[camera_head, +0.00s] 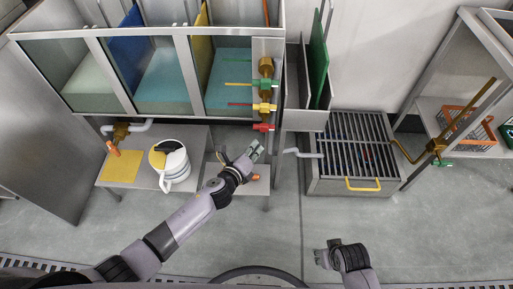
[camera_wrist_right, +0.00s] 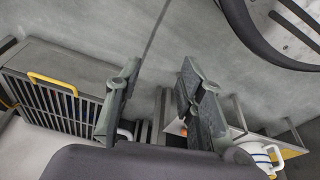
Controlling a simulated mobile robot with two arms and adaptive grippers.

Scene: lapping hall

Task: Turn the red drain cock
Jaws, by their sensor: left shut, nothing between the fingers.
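The red drain cock (camera_head: 264,127) is the lowest of several coloured handles on the brass column at the right end of the glass-fronted tank. Its handle lies roughly sideways. My left gripper (camera_head: 255,149) is shut and empty just below the cock, slightly to its left, with its tips pointing up toward it. A small gap shows between them in the head view. My right gripper (camera_head: 321,257) is low in the head view, far from the cock. In the right wrist view its two fingers (camera_wrist_right: 160,88) are spread apart with nothing between them.
A yellow cock (camera_head: 264,107) and a green cock (camera_head: 265,84) sit above the red one. A white jug (camera_head: 171,165) stands on the low shelf to the left. A grated box (camera_head: 357,183) with a yellow handle is to the right. The floor in front is clear.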

